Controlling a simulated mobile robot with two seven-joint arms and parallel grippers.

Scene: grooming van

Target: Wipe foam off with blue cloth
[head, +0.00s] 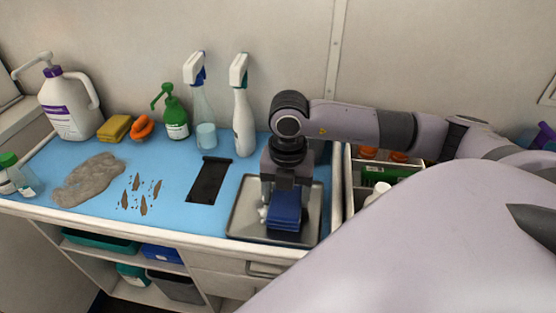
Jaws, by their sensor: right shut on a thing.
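My right gripper (284,188) points down over a metal tray (247,222) at the right end of the blue counter mat. It is shut on the blue cloth (286,208), which is folded and sits within the tray's outline. I cannot tell whether the cloth touches the tray. A small white patch (263,213), possibly foam, shows just left of the cloth. A grey, lumpy patch (90,180) lies on the left of the mat, with several brown smears (140,195) beside it. My left gripper is not in view.
A dark flat strip (209,180) lies left of the tray. Two spray bottles (243,120), a green pump bottle (175,115), a yellow sponge (114,128) and a large white jug (66,105) stand along the back. An open compartment (385,170) with bottles is right of the tray.

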